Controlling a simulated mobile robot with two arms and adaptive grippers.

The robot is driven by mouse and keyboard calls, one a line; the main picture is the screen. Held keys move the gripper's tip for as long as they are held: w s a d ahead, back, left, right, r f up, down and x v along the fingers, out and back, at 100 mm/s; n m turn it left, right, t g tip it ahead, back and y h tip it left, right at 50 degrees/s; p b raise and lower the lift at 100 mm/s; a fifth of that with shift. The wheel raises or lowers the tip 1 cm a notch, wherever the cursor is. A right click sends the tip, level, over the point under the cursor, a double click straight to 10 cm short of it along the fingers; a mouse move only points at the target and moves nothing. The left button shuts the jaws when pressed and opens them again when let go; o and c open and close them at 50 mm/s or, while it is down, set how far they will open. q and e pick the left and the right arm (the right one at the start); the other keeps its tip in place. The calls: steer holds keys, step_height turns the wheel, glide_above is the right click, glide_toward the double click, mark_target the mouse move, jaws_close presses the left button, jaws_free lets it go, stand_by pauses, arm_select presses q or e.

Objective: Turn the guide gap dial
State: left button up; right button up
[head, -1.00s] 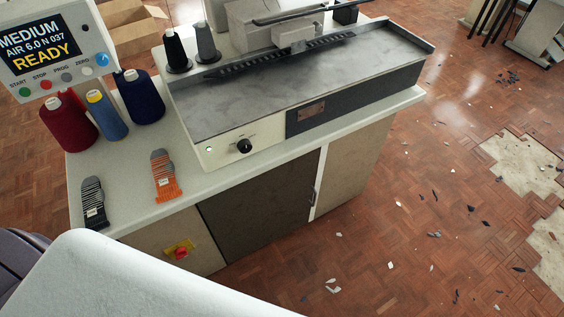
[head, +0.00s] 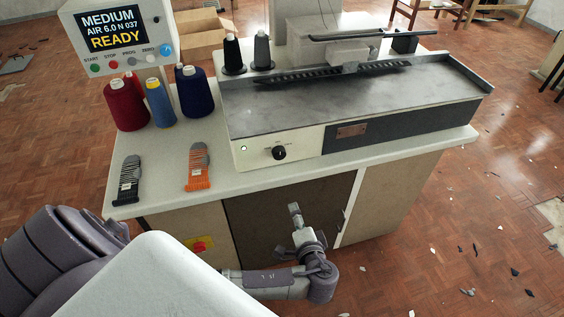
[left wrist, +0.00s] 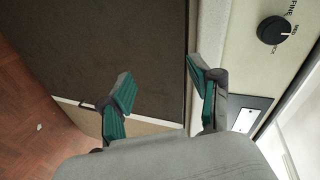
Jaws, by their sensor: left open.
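The guide gap dial (head: 279,153) is a small black knob on the pale front panel of the machine. In the left wrist view the dial (left wrist: 273,30) shows at the upper right, with printed words beside it. My left gripper (head: 296,222) is in front of the dark cabinet door, below the dial and apart from it. In the left wrist view its two green-padded fingers (left wrist: 163,94) are spread with nothing between them. My right gripper is not seen.
The machine stands on a white-topped cabinet (head: 262,184) with a dark door. Yarn cones (head: 196,90) and two striped knitted pieces (head: 198,166) are on the left of the top. A display (head: 117,32) reads READY. A red button (head: 199,246) is on the cabinet front.

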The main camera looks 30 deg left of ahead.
mark_target(280, 156)
arm_select(q)
step_height(280, 156, up, 13)
steer(key=s+d+n+t+y, duration=0.1)
steer(key=s+n+t+y, duration=0.1)
steer(key=s+n+y, duration=0.15)
steer(key=shift+n, duration=0.45)
steer(key=x, duration=1.4)
steer(key=shift+w+d+f+p, duration=0.1)
steer(key=shift+p, duration=0.2)
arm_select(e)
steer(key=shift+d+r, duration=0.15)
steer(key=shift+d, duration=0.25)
arm_select(q)
steer(key=c, duration=1.1)
steer(key=shift+c, duration=0.2)
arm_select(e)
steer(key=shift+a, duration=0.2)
